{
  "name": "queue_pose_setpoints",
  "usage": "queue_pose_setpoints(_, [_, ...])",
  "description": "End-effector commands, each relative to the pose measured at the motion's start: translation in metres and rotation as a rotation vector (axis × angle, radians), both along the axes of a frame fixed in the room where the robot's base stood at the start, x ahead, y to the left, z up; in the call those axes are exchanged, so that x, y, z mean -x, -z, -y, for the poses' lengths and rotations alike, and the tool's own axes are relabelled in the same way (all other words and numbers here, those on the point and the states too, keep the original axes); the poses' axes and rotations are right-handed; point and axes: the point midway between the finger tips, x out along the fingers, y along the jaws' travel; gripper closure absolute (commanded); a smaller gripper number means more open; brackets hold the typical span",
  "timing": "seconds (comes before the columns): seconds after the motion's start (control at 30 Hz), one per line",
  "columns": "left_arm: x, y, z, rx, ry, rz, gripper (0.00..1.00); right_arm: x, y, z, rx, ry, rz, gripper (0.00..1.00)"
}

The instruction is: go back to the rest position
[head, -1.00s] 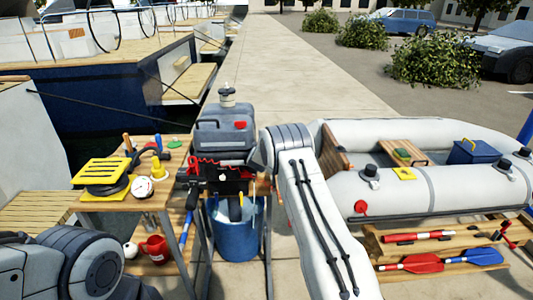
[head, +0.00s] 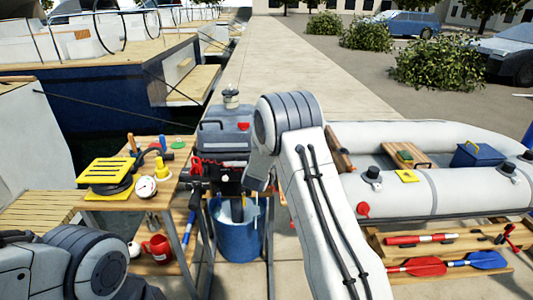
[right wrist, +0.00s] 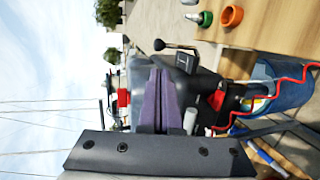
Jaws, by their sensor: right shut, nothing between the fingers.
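My right arm (head: 320,210) rises from the lower right in the head view and bends at its elbow. Its gripper is hidden there behind the arm. In the right wrist view the right gripper (right wrist: 155,100) is shut and empty, with its two fingers together in front of the grey outboard motor. I cannot tell the gap between fingers and motor. My left arm (head: 75,265) sits folded at the lower left of the head view. Its gripper is out of view.
The grey outboard motor (head: 225,138) stands above a blue bucket (head: 238,238). A wooden table at the left holds a yellow item (head: 105,170) and a white gauge (head: 146,187). A grey inflatable boat (head: 430,200) lies at the right. The walkway (head: 285,60) beyond is clear.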

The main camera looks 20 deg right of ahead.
Motion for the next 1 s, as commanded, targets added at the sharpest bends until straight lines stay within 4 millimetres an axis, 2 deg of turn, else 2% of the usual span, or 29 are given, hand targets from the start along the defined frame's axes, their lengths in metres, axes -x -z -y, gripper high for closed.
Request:
queue_pose_setpoints(0.37, [0.000, -0.001, 0.000, 0.000, 0.000, 0.000, 0.50, -0.001, -0.002, -0.005, -0.012, -0.009, 0.000, 1.00])
queue_pose_setpoints(0.47, [0.000, -0.003, 0.000, 0.000, 0.000, 0.000, 0.50, 0.000, -0.009, -0.032, -0.090, -0.055, -0.002, 1.00])
queue_pose_setpoints(0.57, [0.000, -0.006, 0.000, 0.000, 0.000, 0.000, 0.50, 0.007, -0.021, -0.087, -0.253, -0.137, -0.025, 1.00])
queue_pose_setpoints(0.6, [0.000, -0.008, 0.000, 0.000, 0.000, 0.000, 0.50, 0.015, -0.027, -0.114, -0.336, -0.174, -0.046, 1.00])
queue_pose_setpoints(0.67, [0.000, -0.010, 0.000, 0.000, 0.000, 0.000, 0.50, 0.032, -0.034, -0.158, -0.465, -0.224, -0.095, 1.00])
queue_pose_setpoints(0.7, [0.000, -0.012, 0.000, 0.000, 0.000, 0.000, 0.50, 0.047, -0.038, -0.184, -0.548, -0.248, -0.133, 1.00])
queue_pose_setpoints(0.77, [0.000, -0.014, 0.000, 0.000, 0.000, 0.000, 0.50, 0.074, -0.043, -0.222, -0.664, -0.272, -0.203, 1.00])
queue_pose_setpoints(0.8, [0.000, -0.015, 0.000, 0.000, 0.000, 0.000, 0.50, 0.096, -0.046, -0.244, -0.735, -0.281, -0.257, 1.00])
queue_pose_setpoints(0.87, [0.000, -0.018, 0.000, 0.000, 0.000, 0.000, 0.50, 0.131, -0.051, -0.274, -0.832, -0.279, -0.343, 1.00])
queue_pose_setpoints(0.9, [0.000, -0.019, 0.000, 0.000, 0.000, 0.000, 0.50, 0.157, -0.053, -0.291, -0.888, -0.269, -0.405, 1.00])
queue_pose_setpoints(0.97, [0.000, -0.022, 0.000, 0.000, 0.000, 0.000, 0.50, 0.198, -0.056, -0.312, -0.960, -0.241, -0.501, 1.00])
queue_pose_setpoints(1.0, [0.000, -0.023, 0.000, 0.000, 0.000, 0.000, 0.50, 0.227, -0.058, -0.322, -0.998, -0.213, -0.568, 1.00])
